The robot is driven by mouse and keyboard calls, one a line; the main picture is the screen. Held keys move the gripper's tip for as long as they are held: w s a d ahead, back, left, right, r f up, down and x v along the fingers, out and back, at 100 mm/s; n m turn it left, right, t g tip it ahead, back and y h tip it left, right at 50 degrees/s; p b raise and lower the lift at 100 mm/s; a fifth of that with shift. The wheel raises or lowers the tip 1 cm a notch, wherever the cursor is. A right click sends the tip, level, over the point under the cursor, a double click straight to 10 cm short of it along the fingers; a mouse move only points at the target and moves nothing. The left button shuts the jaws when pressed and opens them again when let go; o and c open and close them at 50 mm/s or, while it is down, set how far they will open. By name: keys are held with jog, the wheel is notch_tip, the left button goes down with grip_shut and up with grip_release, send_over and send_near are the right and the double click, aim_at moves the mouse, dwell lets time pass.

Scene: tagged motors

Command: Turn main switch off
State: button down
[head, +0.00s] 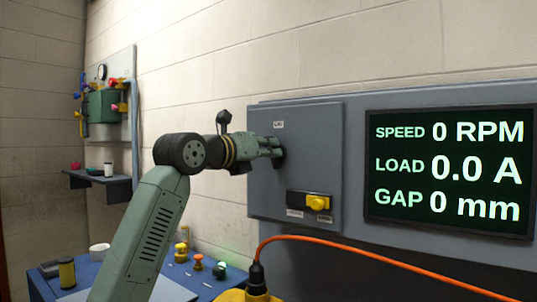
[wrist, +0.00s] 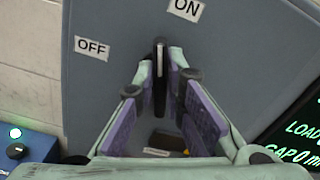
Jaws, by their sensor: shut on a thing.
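The main switch's dark handle (wrist: 160,78) stands upright in the wrist view, on the face of a grey cabinet (head: 265,183). An ON label (wrist: 187,9) is above and to its right, and an OFF label (wrist: 91,48) is to its left. The handle's tip points up between the two labels. My gripper (wrist: 165,70) has its fingers on both sides of the handle and is shut on it. In the head view my gripper (head: 276,151) reaches the cabinet face and hides the handle there.
A yellow knob (head: 318,202) on a black plate sits below my gripper. A screen (head: 450,170) on the right reads 0 RPM, 0.0 A and 0 mm. An orange cable (head: 370,254) runs below the cabinet. A blue table (head: 205,283) with small items is at lower left.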

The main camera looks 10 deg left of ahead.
jog(key=shift+w+a+f+n+b, duration=0.15)
jog(key=shift+n+b, duration=0.95)
jog(key=shift+n, duration=1.2)
jog(key=shift+s+a+f+n+b, duration=0.1)
jog(key=shift+n+b, duration=0.95)
jog(key=shift+n, duration=1.25)
jog(key=shift+w+a+f+n+b, duration=0.15)
jog(key=shift+n+b, duration=0.95)
jog(key=shift+n, duration=1.2)
jog(key=shift+s+d, duration=0.1)
jog(key=c, duration=1.7)
grip_release()
